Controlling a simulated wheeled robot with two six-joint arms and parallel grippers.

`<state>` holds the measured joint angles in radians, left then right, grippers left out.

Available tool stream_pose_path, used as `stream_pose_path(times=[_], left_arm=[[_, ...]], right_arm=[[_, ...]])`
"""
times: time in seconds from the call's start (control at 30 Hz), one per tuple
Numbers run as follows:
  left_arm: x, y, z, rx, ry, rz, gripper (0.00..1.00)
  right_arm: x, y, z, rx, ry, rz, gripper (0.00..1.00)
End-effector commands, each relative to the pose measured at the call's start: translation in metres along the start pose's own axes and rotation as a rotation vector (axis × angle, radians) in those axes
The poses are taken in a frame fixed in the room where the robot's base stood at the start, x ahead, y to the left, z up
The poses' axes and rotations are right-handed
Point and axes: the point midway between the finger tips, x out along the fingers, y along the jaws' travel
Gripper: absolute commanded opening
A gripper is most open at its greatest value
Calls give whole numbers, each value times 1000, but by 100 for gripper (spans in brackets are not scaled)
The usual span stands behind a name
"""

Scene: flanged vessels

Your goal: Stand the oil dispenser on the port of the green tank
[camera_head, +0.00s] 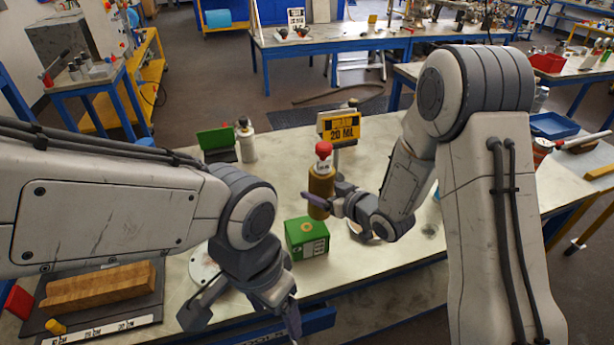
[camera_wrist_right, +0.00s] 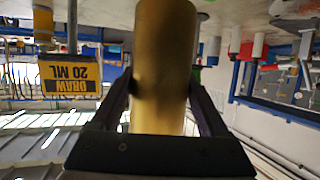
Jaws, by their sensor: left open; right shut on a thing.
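The oil dispenser (camera_head: 321,181) is a golden-brown bottle with a red cap. My right gripper (camera_head: 325,201) is shut around its lower body and holds it upright. In the right wrist view the dispenser's golden body (camera_wrist_right: 163,70) fills the space between the fingers (camera_wrist_right: 163,105). The green tank (camera_head: 307,243) is a box with a white label on the table, with its round port (camera_head: 307,227) on top in plain sight. The dispenser's bottom is just up and right of the port in the picture; its exact height is unclear. My left gripper (camera_head: 243,314) is open and empty, near the table's front edge.
A yellow "DRAW 20 ML" sign (camera_head: 339,129) stands behind the dispenser; it also shows in the wrist view (camera_wrist_right: 75,80). A white bottle (camera_head: 245,140) and green case (camera_head: 217,144) stand at the back left. A wooden block (camera_head: 98,287) lies front left. A round plate lies beside the tank.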

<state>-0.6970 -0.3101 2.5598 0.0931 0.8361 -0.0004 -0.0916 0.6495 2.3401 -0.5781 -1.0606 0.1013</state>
Motion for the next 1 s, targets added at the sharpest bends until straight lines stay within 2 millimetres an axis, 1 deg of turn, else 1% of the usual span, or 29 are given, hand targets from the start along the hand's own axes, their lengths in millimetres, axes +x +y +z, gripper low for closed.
stream_pose_path(times=[0.03, 0.1, 0.2, 0.33, 0.7, 1.0], left_arm=[[-12, 1, -1, 0, 0, 0, 76], [-16, 1, -1, 0, 0, 0, 76], [-17, 1, -1, 0, 0, 0, 76], [-16, 1, -1, 0, 0, 0, 76], [-14, 1, -1, 0, 0, 0, 76], [3, 0, 0, 0, 0, 0, 76]], right_arm=[[2, -13, -12, -27, -2, -56, 0], [5, -27, -15, -55, -6, -114, 0], [7, -36, -16, -75, -9, -155, 0], [8, -37, -14, -79, -11, -162, 0], [4, -34, -12, -79, -11, -155, 0], [12, -34, 6, -78, -11, -155, 0]])
